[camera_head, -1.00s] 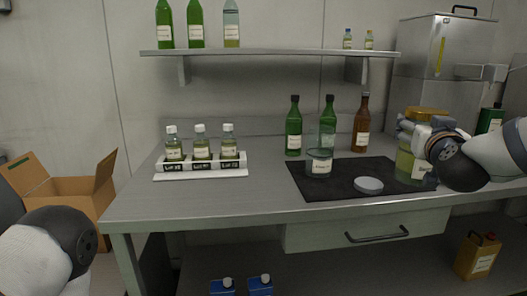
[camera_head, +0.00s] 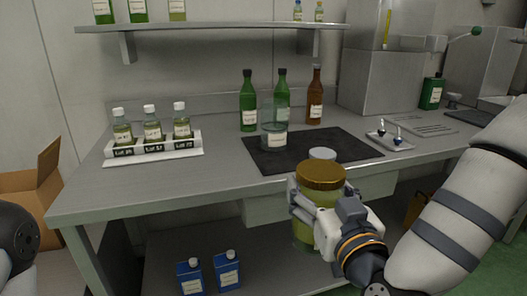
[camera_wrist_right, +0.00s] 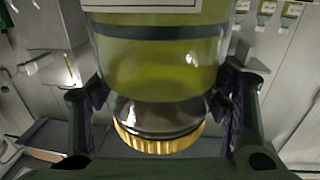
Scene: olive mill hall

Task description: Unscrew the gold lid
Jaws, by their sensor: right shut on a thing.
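The gold lid (camera_head: 321,174) sits on a glass jar (camera_head: 305,232) of yellow-green liquid. In the head view the jar is upright, in front of the bench's front edge. My right gripper (camera_head: 320,208) is shut on the jar's body below the lid. In the right wrist view the jar (camera_wrist_right: 160,62) fills the middle between the two fingers, with the gold lid (camera_wrist_right: 158,141) at the lower side. Part of the jar is hidden by the gripper in the head view. Only a piece of my left arm shows at the left edge; its gripper is out of sight.
A dark mat (camera_head: 352,145) on the bench (camera_head: 225,164) holds an empty-looking glass jar (camera_head: 273,130) and a grey disc (camera_head: 322,153). Bottles (camera_head: 248,105) stand behind. A white rack (camera_head: 153,148) of small bottles is left. A small tray (camera_head: 390,143) is right. Blue cartons (camera_head: 227,270) stand below.

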